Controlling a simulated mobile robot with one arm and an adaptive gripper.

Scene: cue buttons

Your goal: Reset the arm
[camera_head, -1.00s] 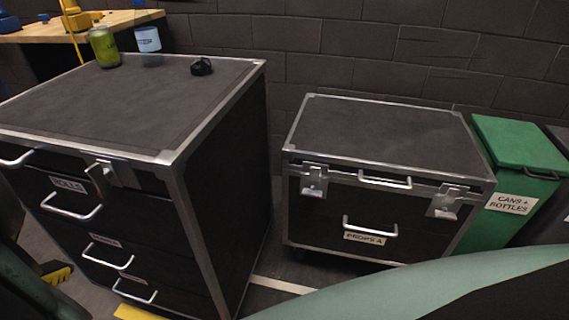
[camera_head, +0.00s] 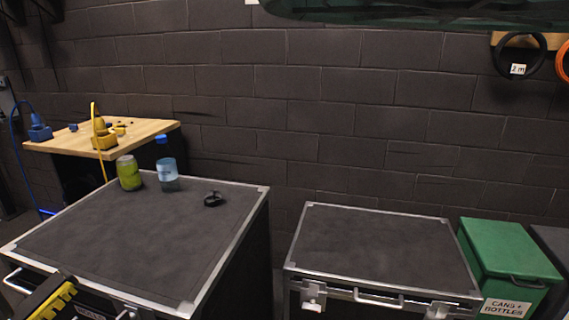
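A black part with a ribbed yellow edge, which looks like part of my gripper (camera_head: 52,298), shows at the bottom left. A dark green curved shape, perhaps part of my arm, crosses the top edge at the right.
A green can (camera_head: 129,173), a blue-and-clear cup (camera_head: 167,175) and a small black item (camera_head: 213,199) stand on the larger case. A smaller case (camera_head: 380,245) and a green bin (camera_head: 508,250) stand right. A wooden table (camera_head: 150,130) holds blue and yellow devices. A brick wall is behind.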

